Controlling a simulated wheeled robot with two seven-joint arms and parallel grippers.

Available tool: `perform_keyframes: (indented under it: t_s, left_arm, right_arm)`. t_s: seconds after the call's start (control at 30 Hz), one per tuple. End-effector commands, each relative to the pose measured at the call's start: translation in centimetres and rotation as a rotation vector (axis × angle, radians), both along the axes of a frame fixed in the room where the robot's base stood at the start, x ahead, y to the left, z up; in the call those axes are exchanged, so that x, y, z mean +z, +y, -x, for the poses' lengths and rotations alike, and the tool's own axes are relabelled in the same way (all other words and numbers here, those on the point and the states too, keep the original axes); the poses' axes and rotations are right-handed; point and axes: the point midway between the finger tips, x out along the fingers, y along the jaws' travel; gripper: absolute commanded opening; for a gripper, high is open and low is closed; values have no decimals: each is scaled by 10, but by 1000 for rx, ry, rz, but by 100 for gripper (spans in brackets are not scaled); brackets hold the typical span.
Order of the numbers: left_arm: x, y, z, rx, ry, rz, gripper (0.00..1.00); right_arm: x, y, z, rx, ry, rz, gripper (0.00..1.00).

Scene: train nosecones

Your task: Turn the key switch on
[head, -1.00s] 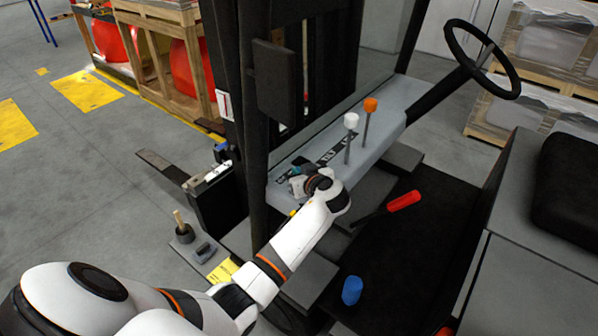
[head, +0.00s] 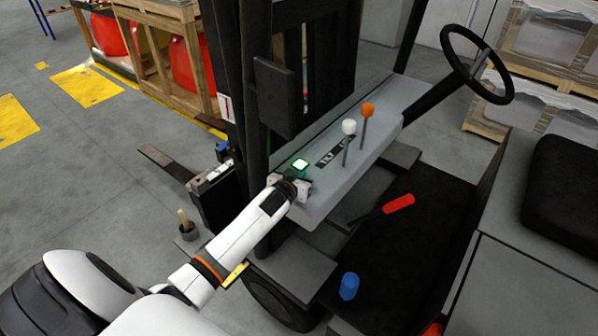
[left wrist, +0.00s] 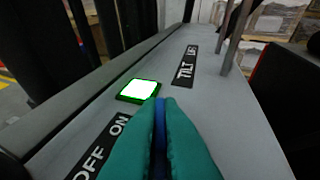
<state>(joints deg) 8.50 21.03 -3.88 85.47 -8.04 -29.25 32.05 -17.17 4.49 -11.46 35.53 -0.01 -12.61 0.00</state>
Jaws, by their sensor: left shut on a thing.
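The grey dashboard panel (head: 345,165) of the forklift carries a black OFF/ON label (left wrist: 100,150) in the left wrist view. Beyond the label is a square light (left wrist: 139,91), white with a bright green rim; it also glows green in the head view (head: 301,165). My left gripper (head: 294,179) is at the panel's near left end. In the left wrist view its green fingers (left wrist: 162,108) are shut on a thin blue piece (left wrist: 160,120), which looks like the key. The fingers hide most of the key and its switch. My right gripper is out of view.
Two levers, one white-topped (head: 348,127) and one orange-topped (head: 368,110), stand farther along the panel. The steering wheel (head: 478,62) is at upper right. A red-handled lever (head: 398,203) and a blue cylinder (head: 349,286) are below. The black mast (head: 275,95) rises close beside my arm.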

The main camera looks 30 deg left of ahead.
Motion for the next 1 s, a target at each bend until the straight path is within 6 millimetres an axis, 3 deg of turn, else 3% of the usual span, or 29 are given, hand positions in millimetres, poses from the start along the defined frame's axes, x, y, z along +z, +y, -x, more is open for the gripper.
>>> perform_keyframes:
  t_s: [0.67, 0.7, 0.8, 1.0]
  left_arm:
    - [0, 0, 0, -61, 1, 0, 0]
    - [0, 0, 0, -61, 1, 0, 10]
    - [0, 0, 0, -61, 1, 0, 27]
    - [0, 0, 0, -60, 1, 0, 27]
  right_arm:
    - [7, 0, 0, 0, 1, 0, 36]
    - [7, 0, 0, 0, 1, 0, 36]
    - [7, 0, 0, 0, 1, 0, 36]
    - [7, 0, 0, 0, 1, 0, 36]
